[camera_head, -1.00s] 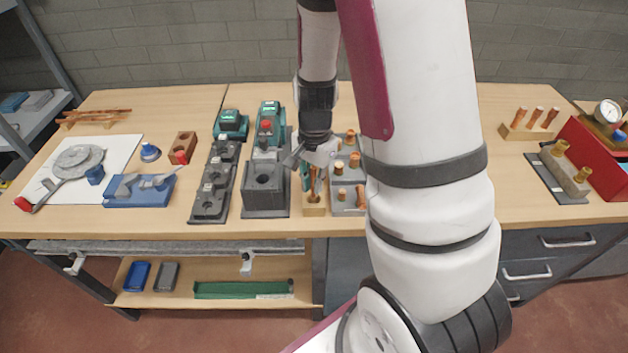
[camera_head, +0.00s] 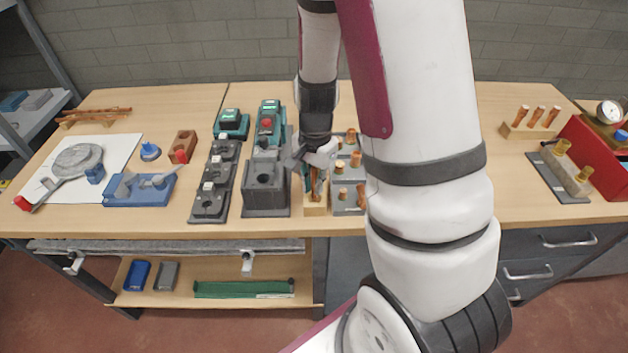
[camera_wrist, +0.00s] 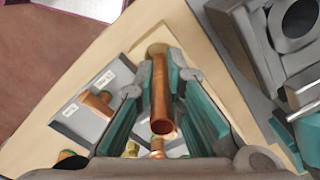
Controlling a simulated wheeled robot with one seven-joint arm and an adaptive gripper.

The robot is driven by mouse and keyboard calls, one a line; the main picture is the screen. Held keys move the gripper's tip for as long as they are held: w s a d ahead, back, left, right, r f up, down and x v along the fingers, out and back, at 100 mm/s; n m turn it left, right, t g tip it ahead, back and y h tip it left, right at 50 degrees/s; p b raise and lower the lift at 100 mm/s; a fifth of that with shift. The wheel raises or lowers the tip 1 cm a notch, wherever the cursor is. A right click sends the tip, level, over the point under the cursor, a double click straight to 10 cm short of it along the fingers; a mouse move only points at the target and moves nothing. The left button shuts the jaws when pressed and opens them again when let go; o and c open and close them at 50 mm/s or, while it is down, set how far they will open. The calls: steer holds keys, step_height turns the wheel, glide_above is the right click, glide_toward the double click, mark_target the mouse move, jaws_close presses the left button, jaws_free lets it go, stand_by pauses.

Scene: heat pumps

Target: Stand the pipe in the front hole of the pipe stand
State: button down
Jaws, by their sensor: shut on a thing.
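The pipe is a copper tube, seen in the wrist view (camera_wrist: 161,100) with one open end facing the camera. My gripper (camera_wrist: 160,75) is shut on it, with a teal-sided finger on each side. In the head view my gripper (camera_head: 316,168) points down over the pale wooden pipe stand (camera_head: 315,211) near the table's front edge. The pipe's far end reaches to the stand's wood in the wrist view (camera_wrist: 160,32). The fingers hide much of the stand, and I cannot tell whether the pipe's end is inside the front hole.
A grey fixture block (camera_head: 266,190) stands close on the left of the stand. A grey tray (camera_head: 347,207) with several copper fittings is close on the right, partly hidden by my arm. A rack with copper pieces (camera_head: 532,132) stands at the back right.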

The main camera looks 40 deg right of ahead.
mark_target(315, 197)
steer(key=shift+f+b, duration=0.85)
steer(key=shift+f, duration=0.7)
steer(key=c, duration=1.6)
jaws_free()
steer(key=shift+r, duration=0.1)
step_height(315, 197, up, 12)
steer(key=shift+s+f, duration=0.1)
